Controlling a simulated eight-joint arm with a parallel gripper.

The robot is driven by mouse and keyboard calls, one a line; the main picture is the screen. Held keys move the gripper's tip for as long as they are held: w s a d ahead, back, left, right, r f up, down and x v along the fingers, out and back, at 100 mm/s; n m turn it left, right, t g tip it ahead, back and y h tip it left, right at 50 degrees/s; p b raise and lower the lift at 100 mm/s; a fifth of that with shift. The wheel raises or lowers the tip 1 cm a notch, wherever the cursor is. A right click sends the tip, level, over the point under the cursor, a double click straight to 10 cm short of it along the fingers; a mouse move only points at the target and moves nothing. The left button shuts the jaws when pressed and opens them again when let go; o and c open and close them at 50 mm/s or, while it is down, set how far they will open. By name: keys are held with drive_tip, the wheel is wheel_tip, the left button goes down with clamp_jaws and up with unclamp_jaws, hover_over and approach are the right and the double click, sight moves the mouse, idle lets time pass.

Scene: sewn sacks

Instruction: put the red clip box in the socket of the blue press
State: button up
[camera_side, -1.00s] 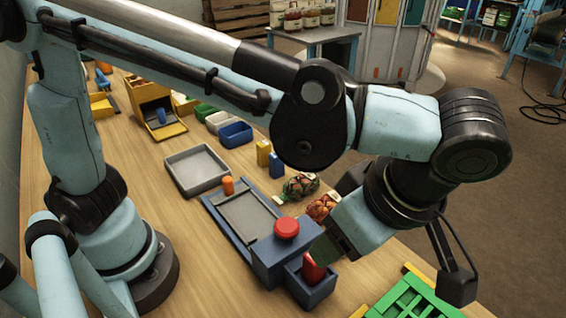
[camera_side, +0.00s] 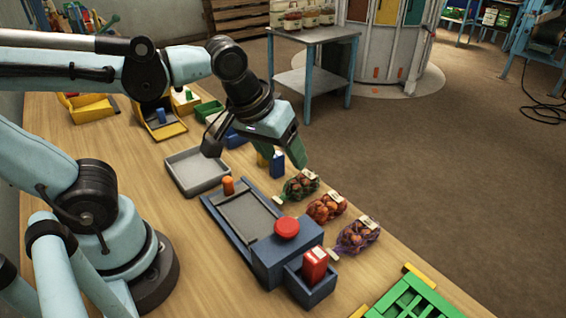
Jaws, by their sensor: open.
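The red clip box (camera_side: 314,266) stands upright in the open-topped socket (camera_side: 322,290) at the front end of the blue press (camera_side: 275,258). Its upper part shows above the socket walls, and its lower part is hidden inside. The press has a round red button (camera_side: 286,228) on top and a grey bed behind. My gripper (camera_side: 290,158) is open and away from the box, farther back, above the blue and yellow blocks near the table's far right edge. I see nothing held in it.
Net sacks, one green (camera_side: 300,186), one orange (camera_side: 327,207) and one purple (camera_side: 357,236), lie along the right table edge. A grey tray (camera_side: 172,177) sits behind the press. A green crate (camera_side: 408,300) stands at the front right. Bare wood lies left of the press.

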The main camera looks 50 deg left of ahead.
drive_tip(key=a+m+t, duration=0.1)
drive_tip(key=a, duration=0.1)
drive_tip(key=a+f+m+t, duration=0.1)
drive_tip(key=a+m, duration=0.1)
drive_tip(key=a, duration=0.1)
drive_tip(key=shift+s+m, duration=0.2)
drive_tip(key=shift+m, duration=0.1)
